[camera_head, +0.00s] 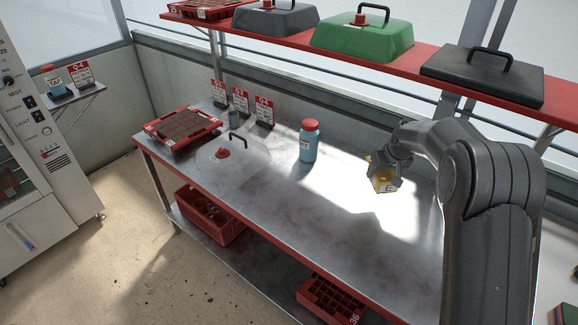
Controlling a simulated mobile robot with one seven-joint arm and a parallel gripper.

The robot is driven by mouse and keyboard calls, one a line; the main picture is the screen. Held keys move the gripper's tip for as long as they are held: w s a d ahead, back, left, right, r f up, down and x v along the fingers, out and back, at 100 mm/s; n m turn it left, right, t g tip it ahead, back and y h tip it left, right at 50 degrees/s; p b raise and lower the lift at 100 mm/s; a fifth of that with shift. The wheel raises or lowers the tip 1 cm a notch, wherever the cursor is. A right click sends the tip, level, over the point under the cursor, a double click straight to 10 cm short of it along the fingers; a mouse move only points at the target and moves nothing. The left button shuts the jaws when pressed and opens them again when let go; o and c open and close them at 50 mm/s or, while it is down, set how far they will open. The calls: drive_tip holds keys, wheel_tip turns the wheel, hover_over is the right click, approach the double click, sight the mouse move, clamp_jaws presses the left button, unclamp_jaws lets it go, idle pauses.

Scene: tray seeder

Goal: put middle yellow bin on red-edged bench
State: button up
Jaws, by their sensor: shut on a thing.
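My gripper (384,172) is shut on a small yellow bin (385,185) with a pale label on its front. The gripper hides the bin's upper part. The bin is over the right part of the red-edged bench (262,205), in front of a bright sunlit patch. I cannot tell whether its base touches the metal top or hangs a little above it. No other yellow bin shows in view.
A blue bottle with a red cap (309,142) stands left of the bin. A red seed tray (182,129) and a clear lid with a black handle (234,157) lie further left. A shelf (405,62) with covers overhangs the back. The bench's front middle is clear.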

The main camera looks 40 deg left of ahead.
drive_tip(key=a+f, duration=0.2)
drive_tip(key=a, duration=0.2)
drive_tip(key=a+f, duration=0.2)
drive_tip(key=a, duration=0.2)
drive_tip(key=s+a+f, duration=0.1)
drive_tip(key=a+f, duration=0.1)
drive_tip(key=a, duration=0.1)
drive_tip(key=shift+s+a+f, duration=0.1)
drive_tip(key=shift+a+f, duration=0.4)
drive_tip(key=shift+f, duration=1.95)
drive_tip(key=shift+f, duration=0.15)
drive_tip(key=o, duration=1.1)
drive_tip(key=shift+c, duration=0.2)
drive_tip(key=v, duration=1.2)
